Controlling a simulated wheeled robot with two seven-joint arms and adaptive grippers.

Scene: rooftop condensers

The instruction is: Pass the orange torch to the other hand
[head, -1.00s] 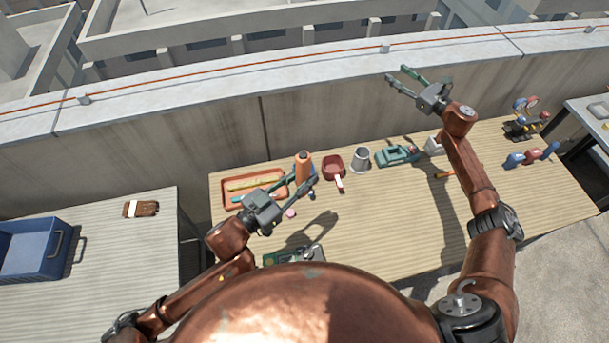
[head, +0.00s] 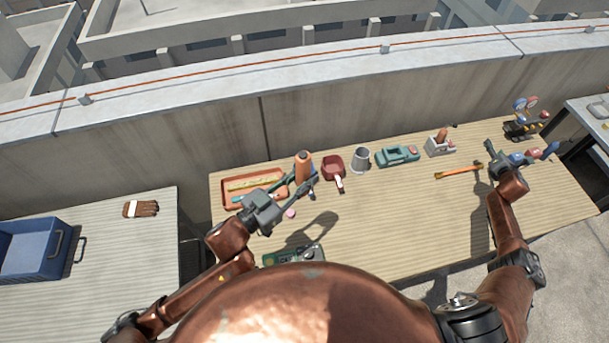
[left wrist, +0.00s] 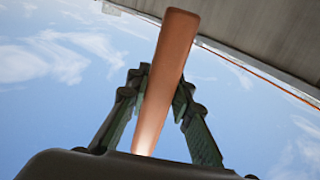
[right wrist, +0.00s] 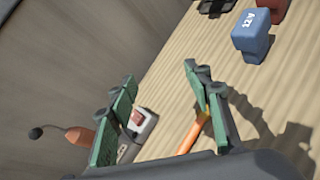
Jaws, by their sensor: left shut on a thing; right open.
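The orange torch (head: 303,165) stands out of my left gripper (head: 300,186), which is shut on it above the back left of the bench. In the left wrist view the torch (left wrist: 167,70) is a tapered orange body between both fingers (left wrist: 160,95), leaning slightly, with sky behind. Its lower end is hidden by the gripper. My right gripper (head: 494,152) is at the right of the bench, far from the torch. The right wrist view shows its fingers (right wrist: 160,78) apart and empty, with an orange-handled tool (right wrist: 190,137) beyond them.
A red tray (head: 228,203), red scoop (head: 333,166), grey cup (head: 360,160) and green tool (head: 397,156) line the bench's back. The orange-handled tool (head: 458,172) lies left of my right gripper. A blue block (right wrist: 250,35) is near it. The bench's middle is clear.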

